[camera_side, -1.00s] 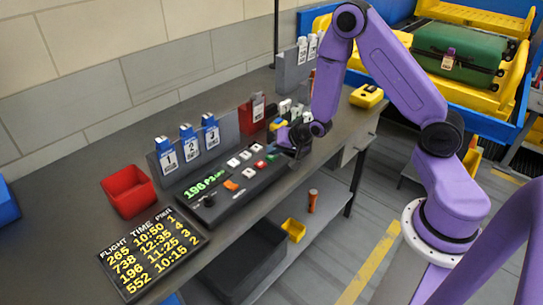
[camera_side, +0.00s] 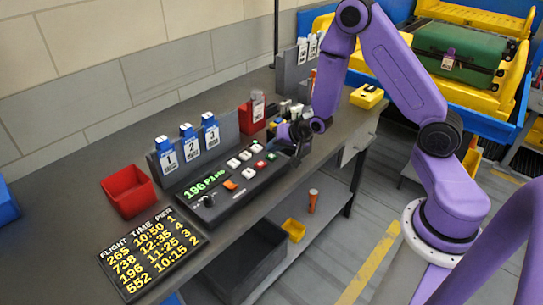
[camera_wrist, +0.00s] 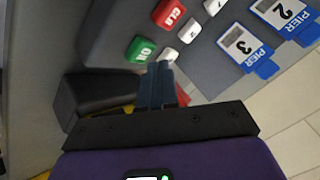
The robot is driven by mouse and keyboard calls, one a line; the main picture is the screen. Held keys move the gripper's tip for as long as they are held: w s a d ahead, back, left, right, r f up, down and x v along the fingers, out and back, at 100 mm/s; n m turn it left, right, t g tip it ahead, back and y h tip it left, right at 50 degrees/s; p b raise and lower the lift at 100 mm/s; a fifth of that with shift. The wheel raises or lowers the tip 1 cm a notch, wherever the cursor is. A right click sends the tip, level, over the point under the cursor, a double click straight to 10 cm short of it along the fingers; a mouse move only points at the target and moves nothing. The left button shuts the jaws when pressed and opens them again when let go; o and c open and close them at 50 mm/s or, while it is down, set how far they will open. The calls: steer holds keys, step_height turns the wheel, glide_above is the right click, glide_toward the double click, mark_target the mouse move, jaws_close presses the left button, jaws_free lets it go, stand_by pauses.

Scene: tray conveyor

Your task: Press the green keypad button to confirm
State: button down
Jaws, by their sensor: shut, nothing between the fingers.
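The keypad console (camera_side: 225,190) lies on the bench with white, red and orange keys and a lit green display (camera_side: 203,186) reading "196 P3" plus small unclear characters. The green button (camera_side: 271,157) is at the console's right end; in the wrist view it (camera_wrist: 140,50) sits beside the red CLR button (camera_wrist: 169,14). My gripper (camera_side: 300,153) is shut and empty at the right end of the console. In the wrist view its fingertips (camera_wrist: 162,68) appear just right of and below the green button; I cannot tell whether they touch the console.
Three blue-topped pier tags (camera_side: 188,146) stand in a grey rack behind the console. A red bin (camera_side: 128,190) and a flight board (camera_side: 150,252) lie to the left. Small items and a red holder (camera_side: 251,117) stand behind my gripper. A yellow device (camera_side: 367,96) sits at the right.

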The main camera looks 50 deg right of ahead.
mark_target(274, 158)
steer(key=shift+r, duration=0.25)
steer(key=shift+r, duration=2.4)
steer(key=shift+s+a+r, duration=0.1)
steer(key=shift+s+a, duration=0.05)
steer(key=shift+a, duration=0.15)
steer(key=s+a+r+n+g+y, duration=0.1)
steer(key=s+a+r+n+g, duration=0.1)
steer(key=s+a+n, duration=0.35)
steer(key=s+a+r+n+g+y, duration=0.1)
steer(key=s+a+r+n+g, duration=0.25)
steer(key=s+a, duration=0.3)
steer(key=s+d+r+n+g+h, duration=0.1)
steer(key=s+n, duration=0.4)
steer(key=s, duration=0.5)
steer(key=s+d+r+n+g+h, duration=0.1)
steer(key=s+r+n, duration=0.3)
steer(key=s, duration=0.6)
steer(key=shift+s+d+n+g+h, duration=0.25)
steer(key=shift+n+g, duration=0.5)
steer(key=shift+n, duration=0.45)
